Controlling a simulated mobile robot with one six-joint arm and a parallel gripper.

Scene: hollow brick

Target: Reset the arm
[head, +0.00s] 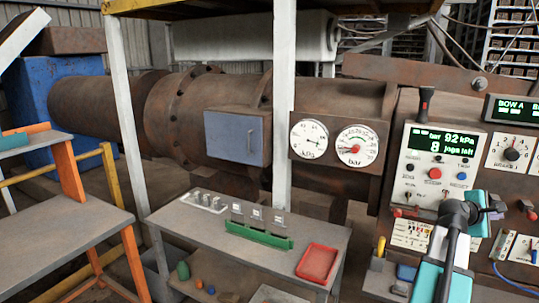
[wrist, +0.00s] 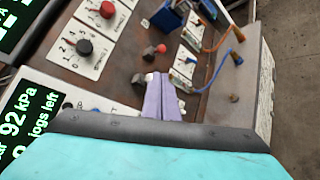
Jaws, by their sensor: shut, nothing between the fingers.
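My arm, teal and black, rises at the lower right of the head view in front of the control panel (head: 412,160). My gripper shows in the wrist view (wrist: 161,77), with its two lavender fingers together and nothing between them. The fingers point over the brown panel face, close to a small dark knob and a red-tipped one. I cannot tell whether they touch anything.
The panel carries a green display (head: 442,140) reading 92 kPa, buttons and dials. Two round gauges (head: 308,138) sit left of it. A grey table (head: 240,243) holds a red tray (head: 317,262) and a green holder (head: 258,235). Blue and orange cables (wrist: 217,68) lie near my gripper.

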